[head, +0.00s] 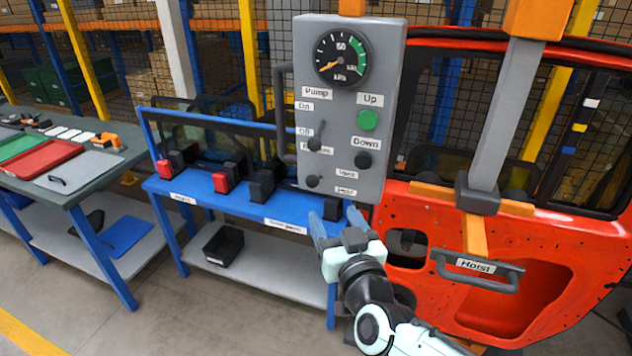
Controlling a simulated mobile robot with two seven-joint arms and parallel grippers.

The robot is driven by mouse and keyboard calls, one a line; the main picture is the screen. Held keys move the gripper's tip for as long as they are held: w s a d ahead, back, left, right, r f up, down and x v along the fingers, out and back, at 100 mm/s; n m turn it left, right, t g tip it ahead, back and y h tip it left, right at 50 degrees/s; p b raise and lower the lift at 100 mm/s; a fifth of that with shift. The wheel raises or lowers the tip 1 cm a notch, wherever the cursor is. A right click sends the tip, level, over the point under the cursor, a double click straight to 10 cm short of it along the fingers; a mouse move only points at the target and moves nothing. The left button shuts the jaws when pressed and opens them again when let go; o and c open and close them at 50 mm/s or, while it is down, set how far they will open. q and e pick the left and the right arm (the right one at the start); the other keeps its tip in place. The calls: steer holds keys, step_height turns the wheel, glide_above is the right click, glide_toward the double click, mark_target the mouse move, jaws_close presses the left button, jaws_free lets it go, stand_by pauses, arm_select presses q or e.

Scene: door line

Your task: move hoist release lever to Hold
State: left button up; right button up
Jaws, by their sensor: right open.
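The grey hoist control box (345,90) hangs in the upper middle. Low on its left side is a small dark lever (313,181) below a label that seems to read Release. Which label the lever points at is too small to tell. My right gripper (338,222) is open and empty, with its fingers pointing up just below the box's lower edge, apart from the lever in the picture. My left gripper is not in view.
The box also carries a gauge (343,57), a pump lever (314,143), a green Up button (368,120) and a black Down button (362,159). A red door (520,235) with a hoist handle (480,273) stands right. A blue bench (215,195) is behind my gripper.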

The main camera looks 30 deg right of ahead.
mark_target(315, 181)
steer(key=p+x, duration=0.3)
steer(key=x, duration=1)
steer(key=shift+w, duration=0.15)
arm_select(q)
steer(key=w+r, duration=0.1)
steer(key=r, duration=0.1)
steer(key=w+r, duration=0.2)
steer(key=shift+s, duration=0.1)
arm_select(e)
jaws_close()
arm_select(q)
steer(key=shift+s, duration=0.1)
